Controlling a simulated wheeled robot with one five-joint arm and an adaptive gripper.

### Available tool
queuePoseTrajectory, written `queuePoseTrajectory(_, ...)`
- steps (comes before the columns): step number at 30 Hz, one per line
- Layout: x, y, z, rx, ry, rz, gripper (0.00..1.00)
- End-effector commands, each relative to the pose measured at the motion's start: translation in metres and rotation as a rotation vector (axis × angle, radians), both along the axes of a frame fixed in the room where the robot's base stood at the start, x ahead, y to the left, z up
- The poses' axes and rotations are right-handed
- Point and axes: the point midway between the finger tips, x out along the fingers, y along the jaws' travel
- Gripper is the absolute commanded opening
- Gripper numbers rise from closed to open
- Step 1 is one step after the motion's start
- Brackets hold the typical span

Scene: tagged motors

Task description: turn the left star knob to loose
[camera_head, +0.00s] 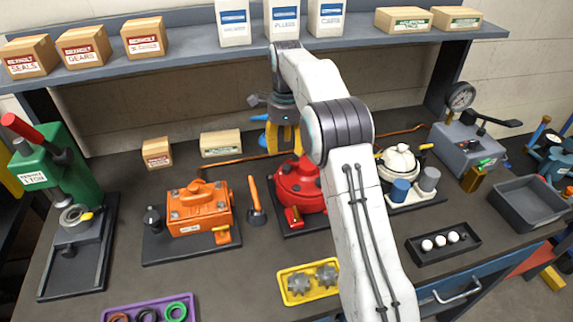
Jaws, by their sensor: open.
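My gripper (283,138), with yellow fingers, hangs open and pointing down at the back edge of the red round housing (298,180). I see nothing between its fingers. My white arm reaches over the bench and hides the right part of the red housing. No star knob can be made out clearly at this size. A small red part (293,215) sticks out at the front of the red housing. An orange motor block (200,207) stands to the left on a dark plate, with a dark knob-like part (153,218) at its left end.
A green press (60,165) stands far left and a white-lidded unit (399,160) stands right of my arm. A yellow tray (294,300) with grey toothed parts lies in front. A shelf (190,55) with boxes runs above the bench.

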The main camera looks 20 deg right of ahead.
Motion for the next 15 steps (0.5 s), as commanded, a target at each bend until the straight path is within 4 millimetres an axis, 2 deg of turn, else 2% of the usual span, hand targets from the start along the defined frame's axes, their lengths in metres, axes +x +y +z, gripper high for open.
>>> queuePoseTrajectory(3,0.000,0.000,0.000,0.000,0.000,-0.110,0.51)
queuePoseTrajectory(8,0.000,0.000,-0.003,0.000,0.000,-0.187,0.51)
queuePoseTrajectory(15,-0.001,0.000,-0.027,0.000,0.002,-0.203,0.51)
